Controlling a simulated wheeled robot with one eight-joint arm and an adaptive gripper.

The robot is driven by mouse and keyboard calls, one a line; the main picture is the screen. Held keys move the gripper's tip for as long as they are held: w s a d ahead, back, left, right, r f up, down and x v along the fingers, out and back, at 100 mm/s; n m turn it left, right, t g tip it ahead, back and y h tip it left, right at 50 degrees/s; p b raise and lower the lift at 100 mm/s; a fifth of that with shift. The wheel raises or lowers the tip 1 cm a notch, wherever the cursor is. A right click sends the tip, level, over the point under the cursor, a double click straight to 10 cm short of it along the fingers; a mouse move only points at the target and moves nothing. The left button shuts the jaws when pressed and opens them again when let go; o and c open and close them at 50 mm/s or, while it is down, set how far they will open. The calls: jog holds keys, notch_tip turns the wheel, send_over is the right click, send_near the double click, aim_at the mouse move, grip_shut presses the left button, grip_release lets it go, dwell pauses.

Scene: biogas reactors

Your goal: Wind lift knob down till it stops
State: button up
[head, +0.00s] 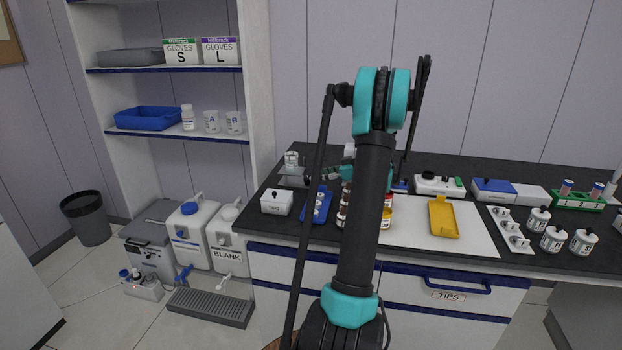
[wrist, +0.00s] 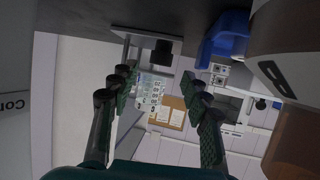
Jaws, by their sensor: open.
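A small grey and white stand (head: 291,170) sits at the back left of the dark bench. In the wrist view, a black knob (wrist: 163,51) shows on a grey-white device (wrist: 140,40) just beyond the fingertips; it looks like the lift knob, but I cannot read any marking. My gripper (wrist: 156,78) is open and empty, its green-padded fingers on either side of the view with the knob above and between them. In the head view my gripper (head: 322,175) points left towards the stand, partly hidden by my arm. The knob cannot be made out there.
A white box with a black knob (head: 276,203) and a blue tray (head: 318,205) with small items stand in front of the stand. Brown bottles (head: 342,218) are partly behind my arm. A yellow tray (head: 444,218) lies on a white mat (head: 476,238) to the right.

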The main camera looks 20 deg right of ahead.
aim_at(308, 177)
jog(key=shift+x, duration=2.1)
grip_shut()
jog(key=shift+w+n+g+y, duration=0.1)
jog(key=shift+n+g+y, duration=0.6)
jog(key=shift+n, duration=0.1)
grip_release()
jog(key=shift+d, duration=0.1)
jog(key=v, duration=1.2)
